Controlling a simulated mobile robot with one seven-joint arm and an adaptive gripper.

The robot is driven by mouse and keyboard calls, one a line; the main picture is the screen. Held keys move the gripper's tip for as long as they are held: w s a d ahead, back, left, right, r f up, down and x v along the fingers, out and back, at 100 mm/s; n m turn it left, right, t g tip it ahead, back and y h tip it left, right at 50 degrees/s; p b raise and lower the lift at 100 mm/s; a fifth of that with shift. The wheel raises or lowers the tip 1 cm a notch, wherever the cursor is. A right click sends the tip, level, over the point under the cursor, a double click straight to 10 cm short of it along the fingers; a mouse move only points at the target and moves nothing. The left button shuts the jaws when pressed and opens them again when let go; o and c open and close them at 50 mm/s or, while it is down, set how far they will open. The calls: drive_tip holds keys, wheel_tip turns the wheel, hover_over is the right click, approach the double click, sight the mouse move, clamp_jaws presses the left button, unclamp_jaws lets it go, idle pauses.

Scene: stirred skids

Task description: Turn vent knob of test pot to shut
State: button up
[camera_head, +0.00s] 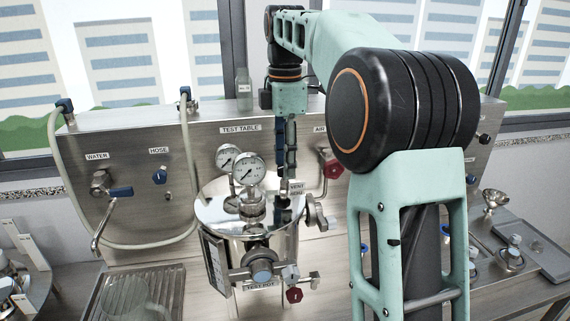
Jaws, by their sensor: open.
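The test pot (213,210) is a shiny steel vessel with gauges on its lid, standing in front of the steel panel. A small VENT label (296,186) shows at the right of the lid. The dark vent knob (283,202) appears just below this label, partly hidden by my gripper. My gripper (285,188) points straight down over the right side of the lid, with its fingertips at or just above the knob. It is open; whether a finger touches the knob I cannot tell. The knob's setting is too small to read.
Two pressure gauges (248,169) rise left of my gripper. A steel hand valve (319,215) sits close on the right, and a red AIR knob (332,169) is on the panel behind. A hose (187,150) and water tap (100,183) are at left.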

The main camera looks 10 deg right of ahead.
drive_tip(key=shift+f, duration=0.3)
drive_tip(key=shift+c, duration=0.6)
clamp_jaws()
